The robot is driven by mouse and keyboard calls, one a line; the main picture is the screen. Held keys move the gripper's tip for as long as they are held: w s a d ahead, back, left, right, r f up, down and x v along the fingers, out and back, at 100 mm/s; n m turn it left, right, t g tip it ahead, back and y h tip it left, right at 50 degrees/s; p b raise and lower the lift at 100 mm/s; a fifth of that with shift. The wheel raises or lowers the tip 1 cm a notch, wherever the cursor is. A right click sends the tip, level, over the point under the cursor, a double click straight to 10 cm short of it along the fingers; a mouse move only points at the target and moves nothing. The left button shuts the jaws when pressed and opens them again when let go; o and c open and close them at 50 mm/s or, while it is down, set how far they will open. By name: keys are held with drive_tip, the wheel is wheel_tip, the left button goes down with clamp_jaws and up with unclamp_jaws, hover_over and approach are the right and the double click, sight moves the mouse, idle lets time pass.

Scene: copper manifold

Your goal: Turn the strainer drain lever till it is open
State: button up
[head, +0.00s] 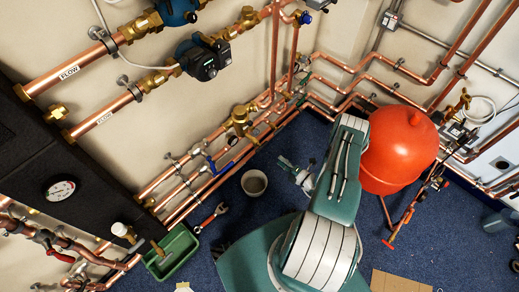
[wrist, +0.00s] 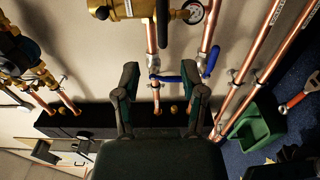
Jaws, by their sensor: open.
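My gripper (head: 293,170) is in the middle of the head view, above the blue floor and to the right of the pipe run. In the wrist view my gripper (wrist: 160,72) is open and empty, its two fingers wide apart. A brass body (head: 240,118) that looks like the strainer sits on the copper pipes, left of my gripper and apart from it. Blue levers show on the pipes, one (head: 211,165) in the head view. In the wrist view, one blue lever (wrist: 209,62) lies beyond the right finger and another (wrist: 168,78) between the fingers. I cannot tell which is the drain lever.
A grey bucket (head: 254,183) stands on the floor left of my gripper. A red tank (head: 400,150) stands close to the right of my arm. A red-handled wrench (head: 211,216) and a green tray (head: 171,252) lie near the pipes.

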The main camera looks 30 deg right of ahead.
sight(263, 148)
drive_tip(key=x, duration=1)
drive_tip(key=shift+w+a+f, duration=0.1)
drive_tip(key=shift+w+f, duration=0.15)
drive_tip(key=shift+w, duration=0.05)
drive_tip(key=shift+c, duration=0.4)
clamp_jaws()
